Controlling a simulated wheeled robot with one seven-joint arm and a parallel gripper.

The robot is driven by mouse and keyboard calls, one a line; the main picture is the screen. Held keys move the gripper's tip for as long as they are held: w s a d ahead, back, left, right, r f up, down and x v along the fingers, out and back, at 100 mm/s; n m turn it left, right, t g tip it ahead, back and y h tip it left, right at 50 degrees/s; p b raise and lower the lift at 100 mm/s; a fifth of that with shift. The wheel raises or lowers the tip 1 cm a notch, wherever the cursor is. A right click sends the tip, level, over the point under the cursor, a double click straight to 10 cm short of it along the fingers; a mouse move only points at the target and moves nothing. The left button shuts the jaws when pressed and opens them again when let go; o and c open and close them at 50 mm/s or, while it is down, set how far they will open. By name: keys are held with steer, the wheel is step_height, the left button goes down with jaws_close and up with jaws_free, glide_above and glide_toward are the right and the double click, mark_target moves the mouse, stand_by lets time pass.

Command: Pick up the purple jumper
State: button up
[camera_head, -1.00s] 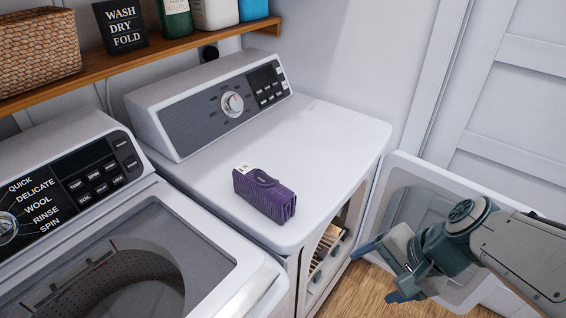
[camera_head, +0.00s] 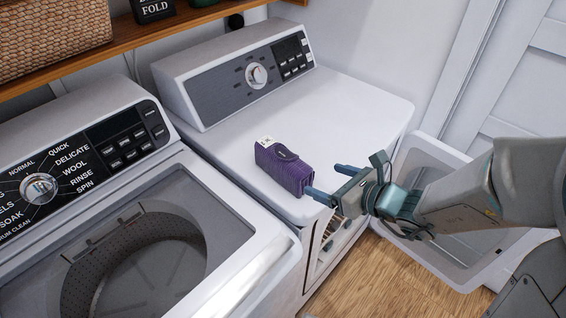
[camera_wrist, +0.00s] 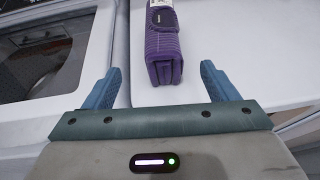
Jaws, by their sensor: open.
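The purple jumper (camera_head: 284,168) is a folded, compact bundle with a white tag at its back end. It lies on the white top of the dryer (camera_head: 345,115), near the front edge. In the wrist view the jumper (camera_wrist: 163,50) is ahead of my gripper, roughly between the lines of its two fingers. My gripper (camera_head: 328,182) is open and empty, its blue fingers spread at the dryer's front edge, just in front of the jumper. In the wrist view the gripper (camera_wrist: 160,85) shows a wide gap, with the jumper's near end close to the fingertip line.
A washer (camera_head: 135,215) with an open drum stands at the left. The dryer's door (camera_head: 425,160) hangs open at the right, under and behind my arm. A wooden shelf (camera_head: 160,35) with a wicker basket (camera_head: 50,38) is above. The dryer top around the jumper is clear.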

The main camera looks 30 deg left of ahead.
mark_target(305, 172)
steer(key=x, duration=0.8)
steer(key=shift+p, duration=0.4)
steer(key=shift+p+x, duration=0.9)
steer(key=shift+x, duration=1.65)
steer(key=shift+w+d, duration=0.1)
steer(key=shift+w, duration=0.1)
steer(key=c, duration=1.4)
